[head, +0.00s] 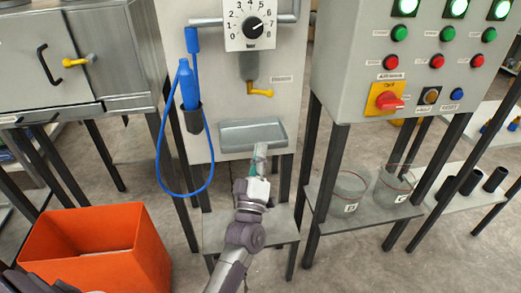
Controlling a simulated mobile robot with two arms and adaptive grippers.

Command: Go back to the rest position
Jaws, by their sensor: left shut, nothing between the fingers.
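My left gripper (261,152) is in the middle of the head view, its arm reaching up from the bottom edge. It is shut and empty. Its fingertips show in front of the lower right part of the grey metal tray (240,138) on the filling station's panel; I cannot tell whether they touch it. My right gripper is not in view.
An orange bin (140,260) stands lower left. A control cabinet (345,75) and glass beakers (391,188) are at right. Bare floor shows between the stands.

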